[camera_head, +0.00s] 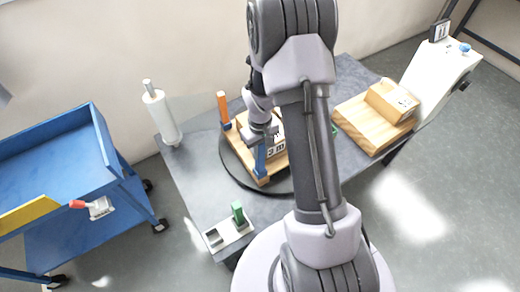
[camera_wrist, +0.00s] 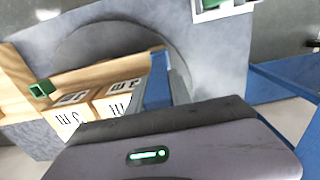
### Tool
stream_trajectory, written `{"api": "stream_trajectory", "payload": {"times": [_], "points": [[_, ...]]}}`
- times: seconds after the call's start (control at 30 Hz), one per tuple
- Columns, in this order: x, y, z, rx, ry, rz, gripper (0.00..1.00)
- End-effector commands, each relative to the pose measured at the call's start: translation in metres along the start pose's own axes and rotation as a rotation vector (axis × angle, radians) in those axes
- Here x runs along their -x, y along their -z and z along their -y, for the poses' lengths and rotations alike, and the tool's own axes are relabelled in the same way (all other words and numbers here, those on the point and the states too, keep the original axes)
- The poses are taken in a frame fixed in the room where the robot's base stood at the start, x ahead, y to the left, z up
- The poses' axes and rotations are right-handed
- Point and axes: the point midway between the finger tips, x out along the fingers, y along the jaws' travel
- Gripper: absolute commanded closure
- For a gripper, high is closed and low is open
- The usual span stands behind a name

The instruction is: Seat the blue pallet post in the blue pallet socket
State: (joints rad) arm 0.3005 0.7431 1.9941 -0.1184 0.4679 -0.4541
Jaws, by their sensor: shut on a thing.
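My gripper (camera_head: 262,138) is shut on the blue post (camera_head: 260,158), which stands roughly upright at the near corner of the wooden pallet (camera_head: 263,181). In the wrist view the blue post (camera_wrist: 158,82) shows beside a grey finger, at the pallet's edge. The blue socket cannot be made out clearly. The post's lower end is at the pallet corner, but I cannot tell whether it is inside a socket. An orange post (camera_head: 222,106) stands at the pallet's far left corner. A green socket (camera_wrist: 41,89) is on the pallet in the wrist view.
The pallet carries marked boxes (camera_wrist: 75,118) and rests on a dark round turntable (camera_head: 236,172). A grey holder (camera_head: 230,238) with a green post (camera_head: 238,212) is at the table's front. A blue cart (camera_head: 60,150) stands left.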

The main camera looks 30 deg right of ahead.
Motion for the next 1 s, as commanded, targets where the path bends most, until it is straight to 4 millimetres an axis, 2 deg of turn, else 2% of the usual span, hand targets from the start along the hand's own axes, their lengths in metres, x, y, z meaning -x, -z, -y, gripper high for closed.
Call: {"api": "stream_trajectory", "payload": {"times": [0.77,0.8,0.9,1.0], "points": [[-0.020,0.000,0.000,0.000,0.000,0.000,1.00],[-0.019,0.000,0.000,0.000,0.000,0.000,0.67],[-0.019,0.000,0.000,0.000,0.000,0.000,0.49],[-0.019,0.000,0.000,0.000,0.000,0.000,0.49]]}}
